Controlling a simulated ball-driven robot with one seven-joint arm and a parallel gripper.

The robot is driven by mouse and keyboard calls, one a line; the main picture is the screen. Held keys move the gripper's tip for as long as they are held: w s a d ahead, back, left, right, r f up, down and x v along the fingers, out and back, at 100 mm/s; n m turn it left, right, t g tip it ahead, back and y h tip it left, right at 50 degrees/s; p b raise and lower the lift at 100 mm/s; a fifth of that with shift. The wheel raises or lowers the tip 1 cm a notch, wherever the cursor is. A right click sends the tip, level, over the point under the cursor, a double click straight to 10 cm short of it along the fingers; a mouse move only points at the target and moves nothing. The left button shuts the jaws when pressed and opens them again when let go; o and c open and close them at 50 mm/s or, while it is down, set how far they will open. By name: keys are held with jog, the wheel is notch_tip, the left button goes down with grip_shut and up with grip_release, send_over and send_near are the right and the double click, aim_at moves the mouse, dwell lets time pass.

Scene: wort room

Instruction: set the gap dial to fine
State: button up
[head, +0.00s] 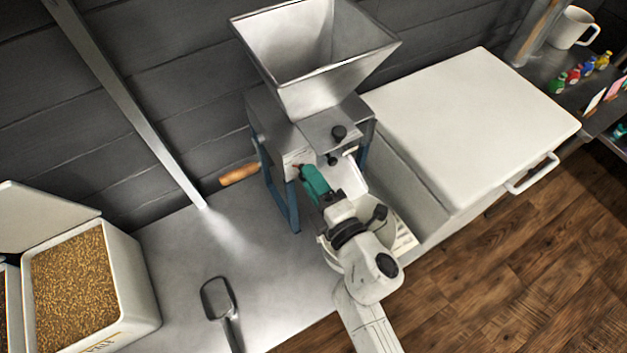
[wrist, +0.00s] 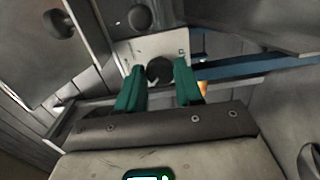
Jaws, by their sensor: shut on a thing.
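The mill, with a steel hopper (head: 315,50) on top and a blue frame, stands on the metal counter. A pale plate (head: 293,160) is on its side, and in the wrist view this plate (wrist: 150,48) has small marks near its corners, too small to read. The dark round gap dial (wrist: 160,70) sits on the plate between the green fingers of my gripper (wrist: 160,84). My gripper (head: 308,178) is shut on the dial in front of the plate. In the head view the fingers hide the dial, and I cannot tell its setting.
Black knobs (head: 338,132) and a wooden handle (head: 239,174) stick out from the mill. A white lidded chest (head: 475,120) stands to the right. A scoop (head: 218,298) and a grain bin (head: 150,290) are at lower left. The counter between bin and mill is mostly clear.

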jog(key=shift+f, duration=0.1)
dwell(0.4)
jog(key=o, duration=1)
jog(key=shift+s, duration=0.1)
jog(key=v, duration=1)
jog(key=shift+s+d+b, duration=0.25)
jog(key=shift+d+b, duration=0.05)
jog(key=shift+b, duration=0.1)
